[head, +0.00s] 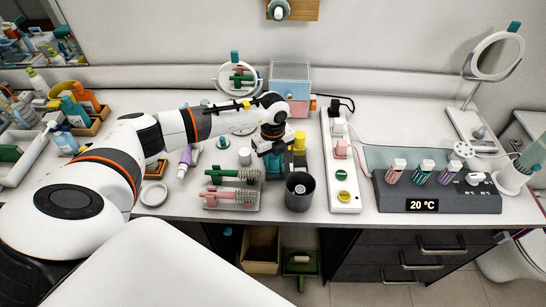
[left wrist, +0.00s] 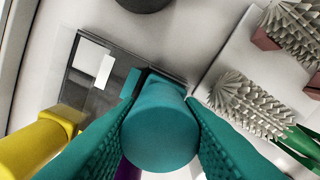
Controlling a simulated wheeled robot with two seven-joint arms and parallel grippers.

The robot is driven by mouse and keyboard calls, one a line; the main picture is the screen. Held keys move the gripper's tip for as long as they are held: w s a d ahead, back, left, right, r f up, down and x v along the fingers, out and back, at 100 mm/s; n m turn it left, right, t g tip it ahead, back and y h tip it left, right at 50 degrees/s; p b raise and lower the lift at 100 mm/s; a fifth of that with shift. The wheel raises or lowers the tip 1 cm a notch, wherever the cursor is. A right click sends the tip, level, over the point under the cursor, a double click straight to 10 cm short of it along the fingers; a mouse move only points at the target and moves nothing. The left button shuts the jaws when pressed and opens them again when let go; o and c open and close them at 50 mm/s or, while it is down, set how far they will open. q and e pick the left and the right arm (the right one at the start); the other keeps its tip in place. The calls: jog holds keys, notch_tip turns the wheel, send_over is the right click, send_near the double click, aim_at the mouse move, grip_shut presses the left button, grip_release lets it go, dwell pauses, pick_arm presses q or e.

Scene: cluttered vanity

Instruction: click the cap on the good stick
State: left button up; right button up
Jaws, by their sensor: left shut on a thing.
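My left gripper (head: 274,160) is over the counter's middle, pointing down. In the left wrist view its fingers (left wrist: 160,135) are closed around a teal cylinder (left wrist: 158,138), seen nearly end-on. A bit of purple (left wrist: 127,170) shows beneath the cylinder; I cannot tell what it belongs to, nor whether the cylinder touches it. A yellow cylinder (head: 299,142) stands just right of the gripper, and it also shows at lower left in the left wrist view (left wrist: 30,145). Which stick is the good one cannot be told. My right gripper is out of view.
A dark cup (head: 299,191) stands at the front edge, close to the gripper. Spiky brushes (head: 232,198) lie on a pale tray to its left. A white power strip (head: 342,185) and a grey unit reading 20 °C (head: 450,200) are to the right.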

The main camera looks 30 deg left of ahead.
pick_arm(q)
jog(key=shift+f, duration=0.1)
dwell(0.5)
jog(key=o, duration=1)
jog(key=shift+o, duration=0.5)
jog(key=o, duration=0.4)
